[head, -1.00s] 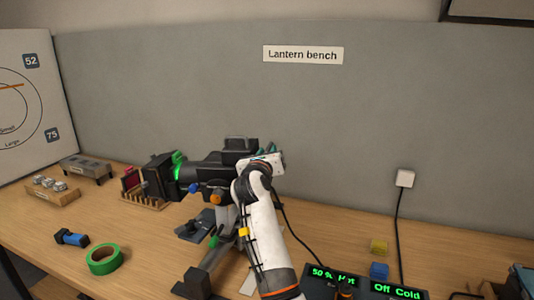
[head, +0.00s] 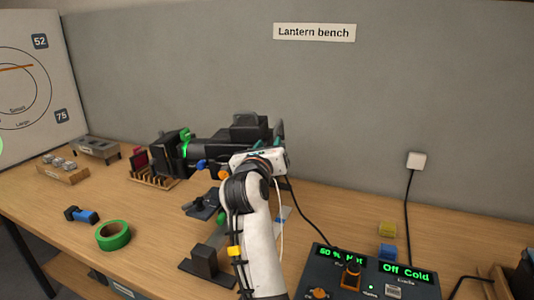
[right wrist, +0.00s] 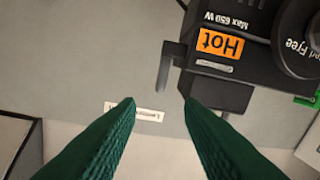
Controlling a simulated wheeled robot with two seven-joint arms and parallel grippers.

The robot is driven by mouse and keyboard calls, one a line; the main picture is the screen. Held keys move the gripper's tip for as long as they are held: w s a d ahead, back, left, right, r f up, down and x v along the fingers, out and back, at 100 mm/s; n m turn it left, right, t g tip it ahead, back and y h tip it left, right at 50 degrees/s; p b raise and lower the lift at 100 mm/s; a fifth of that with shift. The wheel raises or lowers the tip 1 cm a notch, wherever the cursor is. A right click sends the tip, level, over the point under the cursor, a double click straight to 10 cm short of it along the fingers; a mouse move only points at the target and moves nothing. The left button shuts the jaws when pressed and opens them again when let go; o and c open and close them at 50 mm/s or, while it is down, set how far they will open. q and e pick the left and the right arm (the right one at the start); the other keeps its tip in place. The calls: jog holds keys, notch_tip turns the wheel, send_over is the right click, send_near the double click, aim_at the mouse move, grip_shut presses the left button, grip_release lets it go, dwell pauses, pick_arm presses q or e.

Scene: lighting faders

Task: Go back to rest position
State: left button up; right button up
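My right arm reaches up from the bottom middle in the head view. Its gripper (head: 272,155) is beside the rear of the black lantern (head: 225,150), and its fingertips are largely hidden there. In the right wrist view its two green fingers (right wrist: 160,103) are spread apart with nothing between them. The lantern's rear housing (right wrist: 230,75), with an orange "Hot" label, is just beyond the fingers, upside down in that view. My left gripper does not show clearly in either view; a bit of green shows at the head view's left edge.
A control box (head: 365,280) with knobs and green displays reading "50 % Hot" and "Off Cold" stands at the front right. Green tape (head: 113,236), a blue-black tool (head: 82,215) and a dial board (head: 35,100) are left. The wooden bench (head: 150,240) is bare around the tape.

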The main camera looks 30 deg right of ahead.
jog(key=shift+s+a, duration=0.3)
jog(key=shift+s, duration=0.15)
